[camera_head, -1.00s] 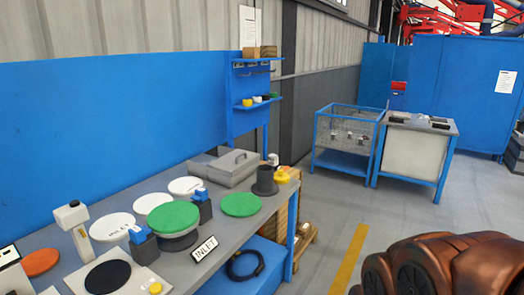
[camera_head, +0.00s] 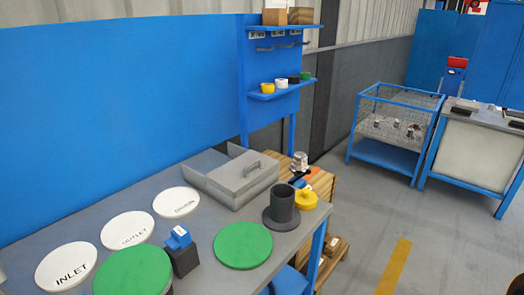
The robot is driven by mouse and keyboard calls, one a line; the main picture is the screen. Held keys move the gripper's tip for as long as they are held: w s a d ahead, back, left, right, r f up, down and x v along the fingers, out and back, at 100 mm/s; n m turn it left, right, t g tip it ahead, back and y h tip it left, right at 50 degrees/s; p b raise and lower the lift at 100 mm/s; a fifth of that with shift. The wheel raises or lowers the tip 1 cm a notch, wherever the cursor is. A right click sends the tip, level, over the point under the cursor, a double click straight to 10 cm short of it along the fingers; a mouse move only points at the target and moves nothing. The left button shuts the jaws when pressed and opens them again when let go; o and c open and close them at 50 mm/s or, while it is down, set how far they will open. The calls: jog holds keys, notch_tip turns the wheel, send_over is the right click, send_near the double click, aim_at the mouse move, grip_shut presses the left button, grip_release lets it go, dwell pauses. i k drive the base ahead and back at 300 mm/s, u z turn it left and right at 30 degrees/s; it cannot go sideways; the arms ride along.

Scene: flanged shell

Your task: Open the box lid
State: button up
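The grey box (camera_head: 213,192) stands on the workbench near its back right, against the blue panel. A darker strip and an upright grey edge show at the back of the box; I cannot tell whether this is a gap into the box. My gripper is not in view.
A grey flanged cylinder (camera_head: 281,207) stands right of the box, beside a yellow part (camera_head: 305,200). Green discs (camera_head: 243,246) and white labelled discs (camera_head: 176,202) lie on the bench (camera_head: 205,225). A blue shelf rack (camera_head: 275,93) rises behind.

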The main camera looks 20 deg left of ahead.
aim_at(238, 175)
jog(key=u, duration=0.5)
jog(key=i, duration=0.85)
jog(key=u, duration=1.25)
jog(key=i, duration=0.4)
jog(key=u, duration=0.35)
